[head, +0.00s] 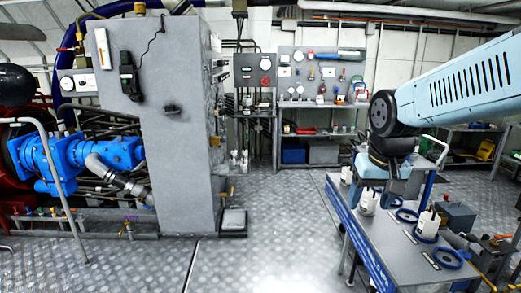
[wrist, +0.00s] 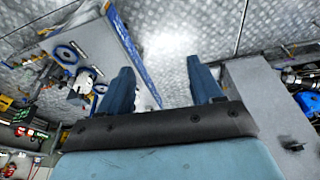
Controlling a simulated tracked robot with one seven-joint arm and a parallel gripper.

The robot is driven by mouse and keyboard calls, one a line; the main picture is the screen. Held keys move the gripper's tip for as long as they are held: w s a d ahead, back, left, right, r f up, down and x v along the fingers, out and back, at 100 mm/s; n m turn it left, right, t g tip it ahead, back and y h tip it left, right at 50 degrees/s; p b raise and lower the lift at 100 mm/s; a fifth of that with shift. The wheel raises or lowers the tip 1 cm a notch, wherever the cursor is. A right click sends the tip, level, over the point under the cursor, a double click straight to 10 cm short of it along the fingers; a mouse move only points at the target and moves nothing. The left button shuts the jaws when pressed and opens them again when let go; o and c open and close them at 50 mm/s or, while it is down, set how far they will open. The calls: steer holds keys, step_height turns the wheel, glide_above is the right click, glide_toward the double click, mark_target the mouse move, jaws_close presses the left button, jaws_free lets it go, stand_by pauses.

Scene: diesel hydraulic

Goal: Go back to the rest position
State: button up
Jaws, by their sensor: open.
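In the wrist view my gripper (wrist: 162,80) shows two blue fingers spread wide apart. The task names no other object.
The blue-edged workbench (head: 395,243) holds white bottles (head: 428,222) and blue rings (head: 447,258). A grey cabinet (head: 155,120) stands left, beside blue machinery (head: 60,160). The chequered metal floor (head: 275,215) is clear between cabinet and bench. Tool panels line the back wall.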

steer(key=s+r+t, duration=0.2)
steer(key=s+r, duration=0.2)
steer(key=s, duration=0.3)
steer(key=shift+s+a+n+t, duration=0.15)
steer(key=shift+s+n+t, duration=0.15)
steer(key=shift+s, duration=0.05)
